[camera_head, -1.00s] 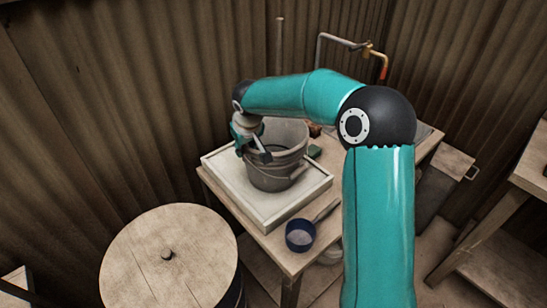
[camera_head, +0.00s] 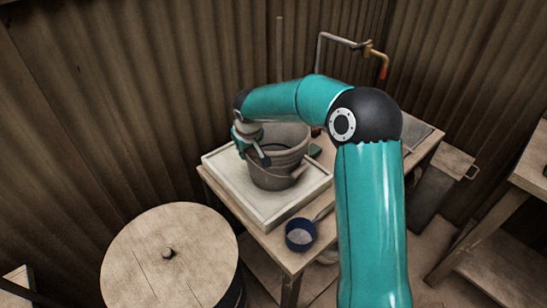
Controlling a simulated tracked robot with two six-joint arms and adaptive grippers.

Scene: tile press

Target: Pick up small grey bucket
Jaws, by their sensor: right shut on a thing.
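The small grey bucket (camera_head: 275,179) stands upright on a pale square tray (camera_head: 222,170) on the wooden table. Its handle hangs at its right side. My right gripper (camera_head: 258,156) is at the bucket's left rim, with its fingers shut on the rim. The bucket appears to rest on the tray still. My left gripper is not in view.
A dark blue scoop (camera_head: 300,236) lies at the table's front edge. A green block (camera_head: 315,150) sits behind the bucket. A tap (camera_head: 372,52) rises at the back. A round wooden-topped drum (camera_head: 170,265) stands at front left. Corrugated walls close the back.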

